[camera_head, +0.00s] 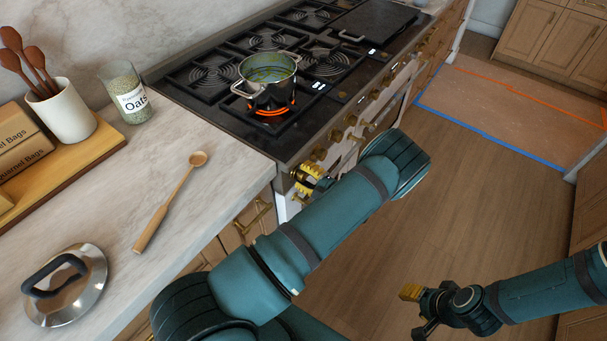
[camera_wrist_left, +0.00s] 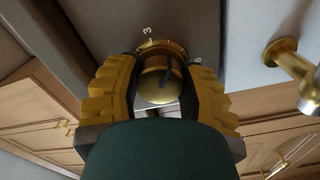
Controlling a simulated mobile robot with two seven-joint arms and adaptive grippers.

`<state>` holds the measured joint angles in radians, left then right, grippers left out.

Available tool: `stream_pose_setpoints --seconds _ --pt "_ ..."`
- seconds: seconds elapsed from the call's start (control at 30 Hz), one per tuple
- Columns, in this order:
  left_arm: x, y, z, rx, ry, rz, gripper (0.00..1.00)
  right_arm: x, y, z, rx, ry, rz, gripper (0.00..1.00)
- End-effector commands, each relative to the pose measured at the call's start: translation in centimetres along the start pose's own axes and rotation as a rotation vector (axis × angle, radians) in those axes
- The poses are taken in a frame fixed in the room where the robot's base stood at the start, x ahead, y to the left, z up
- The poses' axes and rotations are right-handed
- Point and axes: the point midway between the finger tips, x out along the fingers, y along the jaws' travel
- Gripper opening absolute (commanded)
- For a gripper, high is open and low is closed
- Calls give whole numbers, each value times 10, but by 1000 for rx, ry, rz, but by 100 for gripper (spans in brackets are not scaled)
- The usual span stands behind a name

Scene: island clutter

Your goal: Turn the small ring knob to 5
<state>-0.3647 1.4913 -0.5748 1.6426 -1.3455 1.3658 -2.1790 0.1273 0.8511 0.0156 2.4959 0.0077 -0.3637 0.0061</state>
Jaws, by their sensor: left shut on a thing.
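The small ring knob (camera_wrist_left: 158,88) is brass and sits on the grey stove front in the left wrist view, with a dark mark on its face. A "3" shows above left of it. My right gripper (camera_head: 412,305) hangs over the floor, away from the stove.
A pot (camera_head: 267,76) stands on the stove (camera_head: 196,107) above a glowing orange burner. More brass knobs (camera_head: 335,135) run along the front. A wooden spoon (camera_head: 170,205), pot lid (camera_head: 65,284) and oats jar (camera_head: 124,95) are on the counter. Open floor (camera_head: 480,190) lies right.

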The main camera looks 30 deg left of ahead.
Motion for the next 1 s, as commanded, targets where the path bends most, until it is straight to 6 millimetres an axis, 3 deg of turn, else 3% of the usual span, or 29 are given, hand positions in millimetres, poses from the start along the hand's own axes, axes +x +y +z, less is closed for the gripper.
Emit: stream_pose_setpoints --seconds 0.5,1.0 --pt "0 0 0 339 0 -1 5 -2 -1 -1 1 2 0 47" --pt "0 0 0 403 1 -1 5 -2 -1 -1 1 2 0 47"
